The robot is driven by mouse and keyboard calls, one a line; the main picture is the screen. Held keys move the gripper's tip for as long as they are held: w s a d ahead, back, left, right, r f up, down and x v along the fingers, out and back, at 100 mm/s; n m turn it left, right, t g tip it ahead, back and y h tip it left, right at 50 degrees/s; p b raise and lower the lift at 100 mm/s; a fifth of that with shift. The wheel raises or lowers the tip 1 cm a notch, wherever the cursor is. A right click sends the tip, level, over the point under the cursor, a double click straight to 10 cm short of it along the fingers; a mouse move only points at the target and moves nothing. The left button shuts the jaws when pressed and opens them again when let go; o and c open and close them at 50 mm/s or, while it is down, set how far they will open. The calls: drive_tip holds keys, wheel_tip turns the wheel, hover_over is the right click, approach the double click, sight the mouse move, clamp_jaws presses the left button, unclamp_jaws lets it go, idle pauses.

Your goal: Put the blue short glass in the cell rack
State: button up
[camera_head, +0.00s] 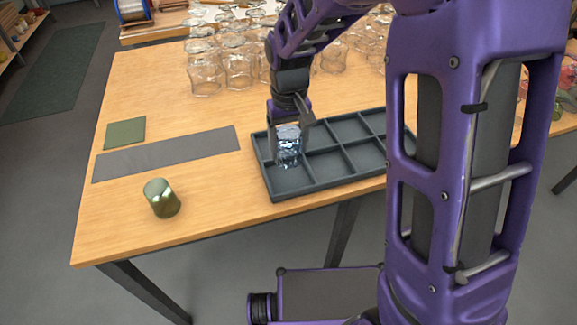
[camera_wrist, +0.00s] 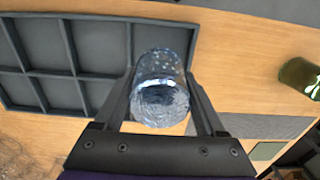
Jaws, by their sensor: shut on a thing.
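The blue short glass (camera_head: 289,146) is clear with a bluish tint. It is held between the fingers of my gripper (camera_head: 290,128), which is shut on it. In the head view it appears over the front-left cell of the dark cell rack (camera_head: 330,184); whether its base touches the cell floor I cannot tell. In the wrist view the glass (camera_wrist: 160,85) sits between the two fingers, overlapping an end cell of the rack (camera_wrist: 95,92). The other rack cells in view are empty. My arm hides the right end of the rack.
A green glass (camera_head: 162,198) stands near the table's front-left edge. A grey mat (camera_head: 166,155) and a small green mat (camera_head: 125,132) lie at the left. Several clear glasses (camera_head: 238,70) crowd the back. Bare table lies between the green glass and the rack.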

sight(289, 133)
drive_tip(key=shift+f+b, duration=0.55)
drive_tip(key=shift+f, duration=2.9)
drive_tip(key=shift+f, duration=0.1)
drive_tip(key=o, duration=1.2)
wheel_tip(289, 133, up, 12)
drive_tip(key=shift+r+p, duration=0.1)
drive_tip(key=shift+p, duration=1.05)
